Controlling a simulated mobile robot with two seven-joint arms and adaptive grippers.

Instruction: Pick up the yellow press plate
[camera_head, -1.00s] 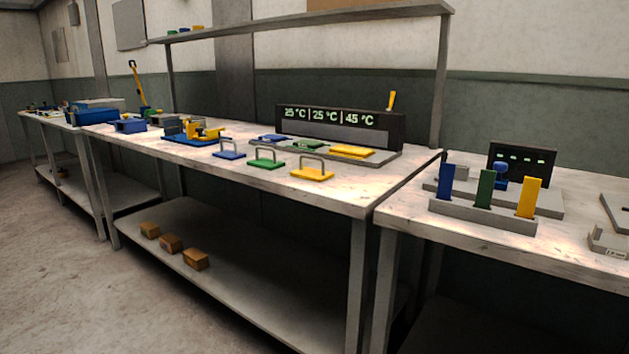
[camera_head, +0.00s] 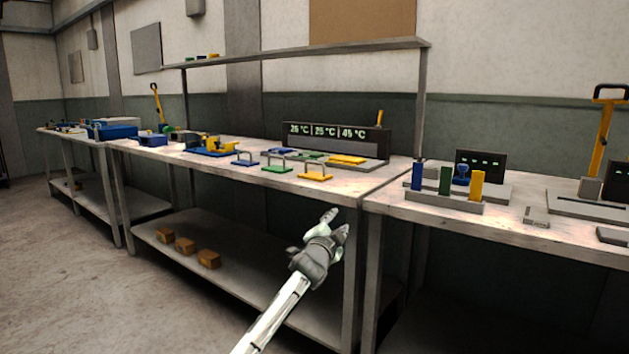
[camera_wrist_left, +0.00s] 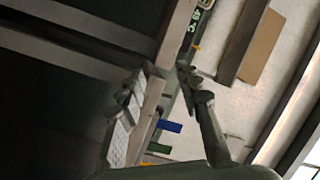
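The yellow press plate (camera_head: 316,178), a flat plate with a grey loop handle, lies near the front edge of the middle table, at the right end of a row with a green and a blue handled plate. My left gripper (camera_head: 338,220) is in front of that table, below and slightly right of the yellow plate in the head view, clear of it. Its two fingers are apart with nothing between them. They also show in the left wrist view (camera_wrist_left: 157,76), where I cannot make out the yellow plate. My right gripper is not in view.
The green plate (camera_head: 277,169) and blue plate (camera_head: 246,161) lie left of the yellow one. Behind stands a temperature display (camera_head: 335,137) with flat coloured pads before it. A rack (camera_head: 440,202) of coloured bars stands on the right table. The table edge lies between gripper and plate.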

